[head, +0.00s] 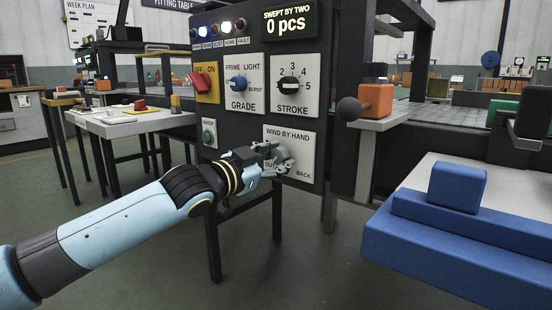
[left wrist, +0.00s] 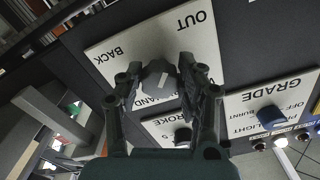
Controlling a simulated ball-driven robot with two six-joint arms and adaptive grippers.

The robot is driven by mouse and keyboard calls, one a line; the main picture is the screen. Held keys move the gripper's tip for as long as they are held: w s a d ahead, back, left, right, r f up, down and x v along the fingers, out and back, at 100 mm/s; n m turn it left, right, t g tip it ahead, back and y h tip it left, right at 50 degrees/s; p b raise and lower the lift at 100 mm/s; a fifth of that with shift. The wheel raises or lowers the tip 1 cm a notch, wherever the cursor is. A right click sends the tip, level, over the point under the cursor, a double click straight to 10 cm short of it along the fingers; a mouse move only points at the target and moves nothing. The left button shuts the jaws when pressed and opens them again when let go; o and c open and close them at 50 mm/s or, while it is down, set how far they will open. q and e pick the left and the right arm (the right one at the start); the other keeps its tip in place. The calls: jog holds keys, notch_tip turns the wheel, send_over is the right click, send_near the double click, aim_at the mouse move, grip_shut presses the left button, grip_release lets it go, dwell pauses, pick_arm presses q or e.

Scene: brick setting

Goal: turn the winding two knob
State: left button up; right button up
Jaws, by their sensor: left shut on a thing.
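The winding knob (left wrist: 157,77) is a round grey knob on a white plate (head: 303,142) marked WIND BY HAND, OUT and BACK, low on the dark machine panel. My left gripper (head: 278,157) reaches it from the lower left in the head view and hides much of it there. In the left wrist view the two fingers of my left gripper (left wrist: 168,84) stand on either side of the knob, shut on it. The plate also shows in the left wrist view (left wrist: 125,52), upside down. My right gripper is not in view.
Above are a STROKE dial (head: 290,86), a blue GRADE knob (head: 238,83), a red switch (head: 202,82) and a display (head: 289,21) reading 0 pcs. An orange block (head: 376,99) sticks out to the right. A blue stepped block (head: 460,235) fills the lower right.

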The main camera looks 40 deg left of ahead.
pick_arm(q)
jog(key=shift+m, duration=1.3)
jog(key=o, duration=1.1)
jog(key=shift+o, duration=0.2)
jog(key=s, duration=1.2)
jog(key=shift+a, duration=0.45)
